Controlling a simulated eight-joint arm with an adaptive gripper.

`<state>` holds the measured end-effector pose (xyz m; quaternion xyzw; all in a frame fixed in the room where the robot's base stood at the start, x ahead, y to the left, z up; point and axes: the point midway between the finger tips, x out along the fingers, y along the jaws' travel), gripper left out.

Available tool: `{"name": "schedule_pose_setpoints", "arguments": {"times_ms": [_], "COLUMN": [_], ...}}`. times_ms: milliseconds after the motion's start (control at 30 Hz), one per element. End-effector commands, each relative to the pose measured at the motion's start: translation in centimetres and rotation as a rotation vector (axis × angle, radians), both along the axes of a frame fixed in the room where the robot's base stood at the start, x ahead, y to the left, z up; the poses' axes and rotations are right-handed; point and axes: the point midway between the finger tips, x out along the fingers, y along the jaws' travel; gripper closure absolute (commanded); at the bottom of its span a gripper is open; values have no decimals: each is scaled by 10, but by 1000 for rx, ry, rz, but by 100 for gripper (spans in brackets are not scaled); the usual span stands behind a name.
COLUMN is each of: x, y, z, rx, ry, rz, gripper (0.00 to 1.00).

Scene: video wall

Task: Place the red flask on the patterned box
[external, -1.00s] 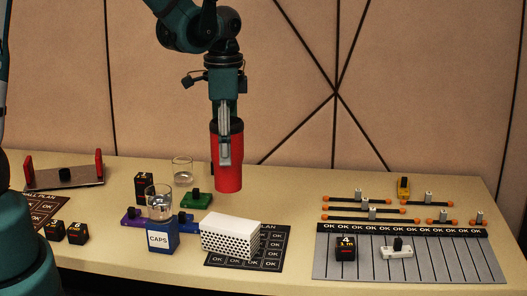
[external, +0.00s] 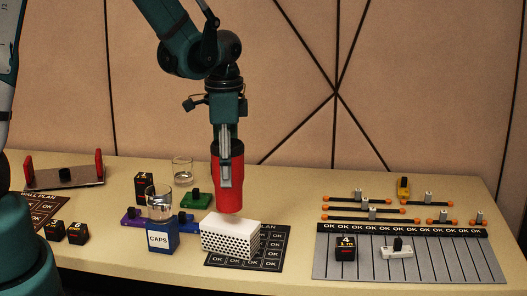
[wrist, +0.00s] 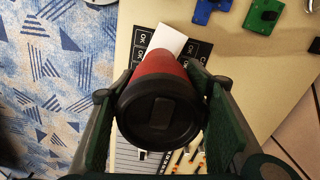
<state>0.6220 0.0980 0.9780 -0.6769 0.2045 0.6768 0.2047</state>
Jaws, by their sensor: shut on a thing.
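The red flask (external: 229,186) is upright, held in my gripper (external: 225,176), which is shut on it. In the wrist view the flask's dark lid (wrist: 160,117) faces the camera between the fingers. The patterned box (external: 231,238), white with dark dots on its front, lies on the table directly below the flask. The flask's bottom is very close to the box's top in the external view; I cannot tell whether they touch. In the wrist view the white box (wrist: 168,39) partly shows beyond the flask, which hides the rest.
A blue CAPS box (external: 160,239) with a glass (external: 160,202) on it stands just left of the patterned box. Another glass (external: 182,170) and a green block (external: 196,201) are behind. A dark OK mat (external: 272,252) lies under and beside the box. A striped board (external: 430,262) is at right.

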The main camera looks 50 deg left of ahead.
Motion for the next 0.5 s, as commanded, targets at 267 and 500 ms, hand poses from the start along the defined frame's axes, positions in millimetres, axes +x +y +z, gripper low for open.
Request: {"name": "schedule_pose_setpoints", "arguments": {"times_ms": [267, 500], "x": [0, 0], "y": [0, 0], "z": [-20, -39], "rx": [0, 0], "ry": [0, 0], "rz": [0, 0], "gripper": [69, 69]}}
